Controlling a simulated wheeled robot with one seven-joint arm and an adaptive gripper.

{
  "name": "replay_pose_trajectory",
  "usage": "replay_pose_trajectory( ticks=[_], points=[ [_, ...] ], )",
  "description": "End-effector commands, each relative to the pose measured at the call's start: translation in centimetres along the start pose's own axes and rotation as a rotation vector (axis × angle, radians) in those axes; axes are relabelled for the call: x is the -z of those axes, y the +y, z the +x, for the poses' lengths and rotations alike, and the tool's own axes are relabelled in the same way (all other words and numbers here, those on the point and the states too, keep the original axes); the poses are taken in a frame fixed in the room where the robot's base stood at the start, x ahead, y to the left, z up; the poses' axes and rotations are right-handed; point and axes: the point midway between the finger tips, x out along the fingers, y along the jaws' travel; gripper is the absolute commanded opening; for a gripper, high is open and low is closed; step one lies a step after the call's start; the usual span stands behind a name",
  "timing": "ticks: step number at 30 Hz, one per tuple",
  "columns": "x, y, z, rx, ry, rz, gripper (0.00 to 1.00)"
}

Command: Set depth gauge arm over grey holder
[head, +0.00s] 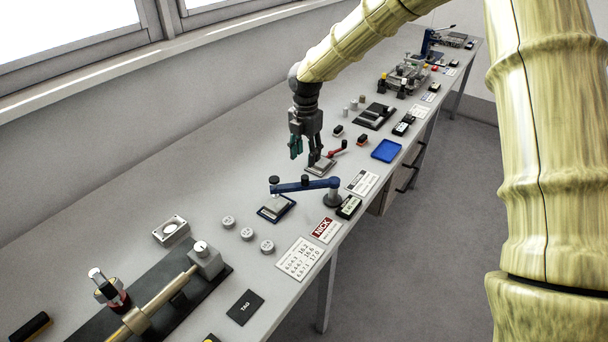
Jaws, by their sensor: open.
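A blue swing arm (300,186), which looks like the depth gauge arm, reaches left from a dark round post (332,196). It has a black knob midway and a small round gauge head (274,181) at its left end. In the picture this end lies just above a grey block-shaped holder (276,206) on a dark blue base; the exact alignment is hard to tell. My gripper (305,156) is open and empty, pointing down behind the blue arm, beside another grey block (320,166) with a red-handled lever (337,150). I see no contact with the blue arm.
Several grey round pieces (247,234) lie in front of the holder. A blue tray (386,151), small display boxes and labels line the right edge. A shaft fixture (160,303) stands at the near left. The bench (190,175) is clear toward the wall.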

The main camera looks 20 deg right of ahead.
Motion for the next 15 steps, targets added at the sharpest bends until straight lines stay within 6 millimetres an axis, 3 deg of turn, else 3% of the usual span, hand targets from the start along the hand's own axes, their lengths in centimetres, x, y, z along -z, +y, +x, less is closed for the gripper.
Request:
replay_pose_trajectory(
  ticks=[15],
  points=[
    [0.1, 0.1, 7.0, 0.001, 0.0, 0.001, 0.44]
  ],
)
